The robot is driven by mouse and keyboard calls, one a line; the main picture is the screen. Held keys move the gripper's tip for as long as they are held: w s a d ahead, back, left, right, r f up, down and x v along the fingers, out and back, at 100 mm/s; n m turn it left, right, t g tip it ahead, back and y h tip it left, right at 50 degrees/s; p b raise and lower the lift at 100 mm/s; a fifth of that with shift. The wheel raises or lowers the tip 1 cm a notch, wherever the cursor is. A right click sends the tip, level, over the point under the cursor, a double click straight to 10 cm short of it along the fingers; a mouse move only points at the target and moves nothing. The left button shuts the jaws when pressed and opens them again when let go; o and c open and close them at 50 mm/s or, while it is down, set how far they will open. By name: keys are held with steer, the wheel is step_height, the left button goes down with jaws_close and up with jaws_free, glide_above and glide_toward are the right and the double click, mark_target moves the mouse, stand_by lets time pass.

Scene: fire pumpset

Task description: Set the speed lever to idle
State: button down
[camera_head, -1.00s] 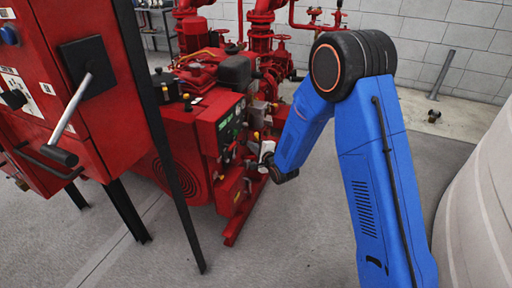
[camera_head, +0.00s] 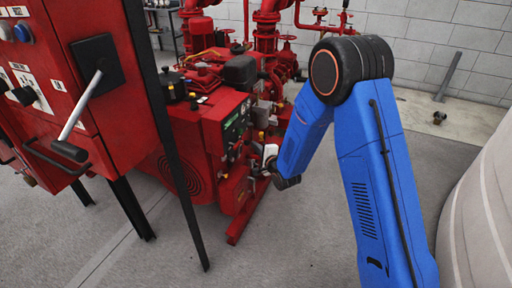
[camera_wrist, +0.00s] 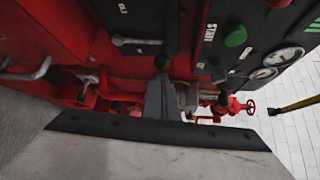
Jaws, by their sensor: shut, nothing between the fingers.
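My gripper (camera_wrist: 161,88) shows in the wrist view as grey fingers closed together, pointing up the picture at the engine's dark control panel (camera_wrist: 226,52). A short grey lever (camera_wrist: 135,41) lies sideways on a dark plate left of the knob. No speed marking is readable, so I cannot tell which of these is the speed lever. In the head view my gripper (camera_head: 268,157) is small and partly hidden by my arm, close to the front of the red engine set (camera_head: 200,125).
A green button (camera_wrist: 236,36) and round gauges (camera_wrist: 284,57) sit on the panel's right. A red cabinet (camera_head: 60,45) with a large handle (camera_head: 80,120) stands at left in the head view. Grey floor (camera_head: 300,240) is clear in front; a pale round tank (camera_head: 480,200) stands right.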

mark_target(246, 145)
steer(key=s+n, duration=0.1)
steer(key=s+a+n+t+y, duration=0.1)
steer(key=s+f+n+t, duration=0.1)
steer(key=s, duration=0.1)
steer(key=shift+s+a, duration=0.1)
steer(key=shift+a, duration=0.2)
stand_by(0.4)
